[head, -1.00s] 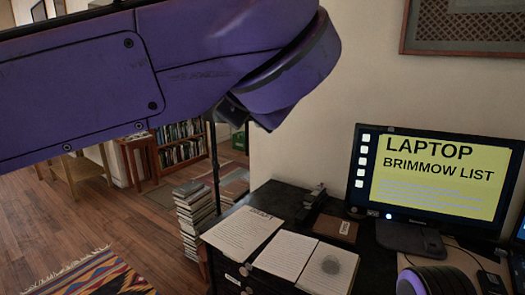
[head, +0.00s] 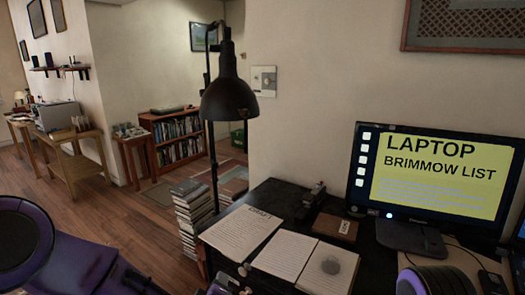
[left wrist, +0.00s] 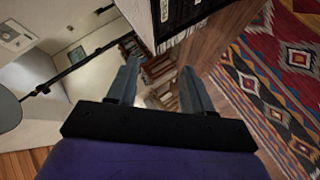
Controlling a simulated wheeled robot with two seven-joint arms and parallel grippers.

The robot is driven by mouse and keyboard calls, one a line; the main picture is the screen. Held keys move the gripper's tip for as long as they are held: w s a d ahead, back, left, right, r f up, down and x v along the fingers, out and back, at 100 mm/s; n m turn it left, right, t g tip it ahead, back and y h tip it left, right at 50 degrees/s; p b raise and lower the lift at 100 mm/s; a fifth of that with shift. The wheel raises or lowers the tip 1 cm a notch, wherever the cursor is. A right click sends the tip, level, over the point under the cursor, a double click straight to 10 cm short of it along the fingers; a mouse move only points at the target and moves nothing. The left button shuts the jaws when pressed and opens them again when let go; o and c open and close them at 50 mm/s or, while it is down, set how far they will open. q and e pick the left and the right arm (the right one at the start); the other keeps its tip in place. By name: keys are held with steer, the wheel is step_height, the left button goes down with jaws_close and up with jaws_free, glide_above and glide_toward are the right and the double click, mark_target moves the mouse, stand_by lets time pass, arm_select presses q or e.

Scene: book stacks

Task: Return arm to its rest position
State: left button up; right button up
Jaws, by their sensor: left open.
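My left arm, purple, shows at the lower left of the head view, low beside the desk. The left gripper shows in the left wrist view (left wrist: 158,85) with its two grey fingers apart and nothing between them. In the head view its fingers are not clearly visible; only dark parts of the arm's end show near the desk's front edge. My right gripper is in neither view.
A black desk (head: 275,200) holds papers (head: 283,254), a monitor (head: 436,182) and purple headphones (head: 437,281). A black lamp (head: 229,95) and a book stack (head: 192,215) stand left of it. A patterned rug (left wrist: 275,80) lies on the wooden floor.

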arm_select(q)
steer(key=s+a+f+m+g, duration=0.25)
steer(key=s+a+f, duration=0.25)
steer(key=s+f, duration=0.35)
steer(key=s+a+f+m+g, duration=0.25)
steer(key=s+a+f, duration=0.25)
steer(key=s+f, duration=0.3)
steer(key=s+a+f+g+y, duration=0.1)
steer(key=s+a+f, duration=0.3)
steer(key=s, duration=0.4)
steer(key=s+a+f+g+y, duration=0.1)
steer(key=s+a+f+g, duration=0.2)
steer(key=s, duration=0.5)
steer(key=shift+a+f+m+g, duration=0.3)
steer(key=shift+a+f+m, duration=0.15)
steer(key=shift+a, duration=0.35)
